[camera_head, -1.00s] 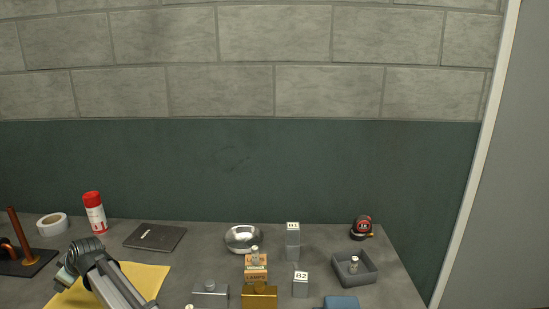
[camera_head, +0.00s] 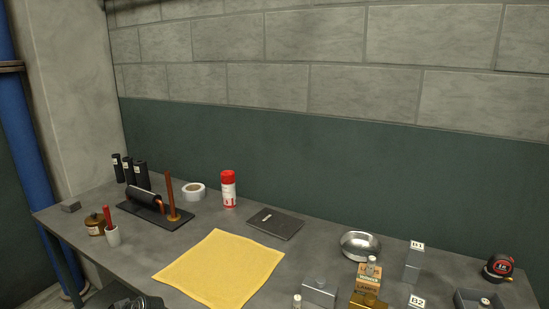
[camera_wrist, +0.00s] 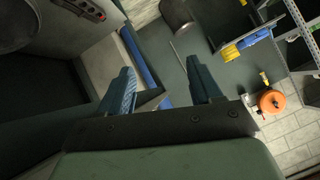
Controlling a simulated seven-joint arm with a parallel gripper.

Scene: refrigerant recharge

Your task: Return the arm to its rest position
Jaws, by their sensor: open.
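My gripper (camera_wrist: 166,92) shows in the wrist view with its two fingers wide apart and nothing between them. The wrist view is turned away from the bench top and looks toward the floor and shelving. In the head view a dark part of my arm (camera_head: 137,302) shows at the bottom edge, in front of the bench (camera_head: 140,235). The fingers do not show in the head view. Nothing touches the gripper.
A yellow cloth (camera_head: 222,268) lies flat on the bench. Behind it are a copper pipe stand (camera_head: 172,212), white tape roll (camera_head: 194,191), red-capped can (camera_head: 228,190) and dark notebook (camera_head: 275,223). A metal bowl (camera_head: 360,245), blocks and a tape measure (camera_head: 498,267) stand right. An orange canister (camera_wrist: 271,102) stands on the floor.

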